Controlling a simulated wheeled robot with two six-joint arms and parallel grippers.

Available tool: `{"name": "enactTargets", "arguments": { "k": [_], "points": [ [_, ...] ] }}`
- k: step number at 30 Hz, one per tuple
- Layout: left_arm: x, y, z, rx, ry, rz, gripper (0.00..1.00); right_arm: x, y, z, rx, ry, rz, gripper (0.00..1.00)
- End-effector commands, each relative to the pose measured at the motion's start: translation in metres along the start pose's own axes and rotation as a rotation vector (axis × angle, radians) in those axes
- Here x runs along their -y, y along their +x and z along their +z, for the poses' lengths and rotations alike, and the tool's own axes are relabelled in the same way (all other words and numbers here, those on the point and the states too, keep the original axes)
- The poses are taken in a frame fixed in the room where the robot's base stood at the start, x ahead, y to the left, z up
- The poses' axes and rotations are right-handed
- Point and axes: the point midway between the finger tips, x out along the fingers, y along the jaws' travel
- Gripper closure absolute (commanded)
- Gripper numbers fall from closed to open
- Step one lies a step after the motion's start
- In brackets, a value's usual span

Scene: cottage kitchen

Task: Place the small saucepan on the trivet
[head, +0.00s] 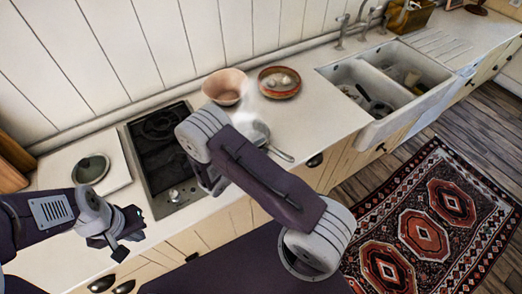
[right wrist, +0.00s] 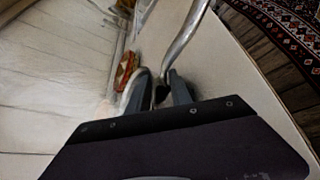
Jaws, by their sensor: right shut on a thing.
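The small saucepan (head: 258,131) is on or just above the counter, right of the hob, partly hidden behind my right arm; its metal handle (head: 281,155) points toward the front edge. In the right wrist view my right gripper (right wrist: 160,92) is shut on the metal handle (right wrist: 186,35); the pan body is mostly hidden there. In the head view my right arm hides its fingers. My left gripper (head: 118,247) is empty by the counter's front edge at left; its jaw gap is unclear. A round grey-green thing (head: 92,168) lies on a pale board; I cannot tell whether it is the trivet.
The black hob (head: 160,140) lies between the pale board (head: 119,163) and the saucepan. A pink bowl (head: 225,87) and a reddish-brown dish (head: 280,83) with pale items stand behind the saucepan. The white sink (head: 335,74) holds dishes at right. Clear counter lies before it.

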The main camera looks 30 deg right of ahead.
Motion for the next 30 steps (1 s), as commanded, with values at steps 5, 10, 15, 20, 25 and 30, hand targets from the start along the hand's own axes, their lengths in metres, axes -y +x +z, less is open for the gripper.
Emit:
{"name": "enactTargets", "arguments": {
  "k": [5,10,15,20,25,30],
  "points": [
    [0.000,-0.002,0.000,-0.001,0.000,0.000,1.00,-0.002,-0.001,0.001,0.000,0.001,0.002,1.00],
    [0.000,0.001,0.000,0.000,0.000,0.000,1.00,0.000,0.000,0.000,-0.002,-0.001,-0.001,0.61],
    [0.000,0.001,0.000,0.000,0.000,0.000,1.00,0.000,0.000,0.000,-0.002,-0.001,-0.001,0.53],
    [0.000,0.000,0.000,0.000,0.000,0.000,1.00,-0.001,0.000,0.000,-0.002,-0.001,-0.001,0.53],
    [0.000,0.004,0.000,-0.001,0.000,0.000,1.00,-0.001,-0.014,-0.001,-0.005,0.000,0.003,0.53],
    [0.000,0.015,0.002,0.000,0.000,0.000,1.00,0.000,-0.052,-0.002,-0.008,0.001,0.004,0.53]
  ]
}}
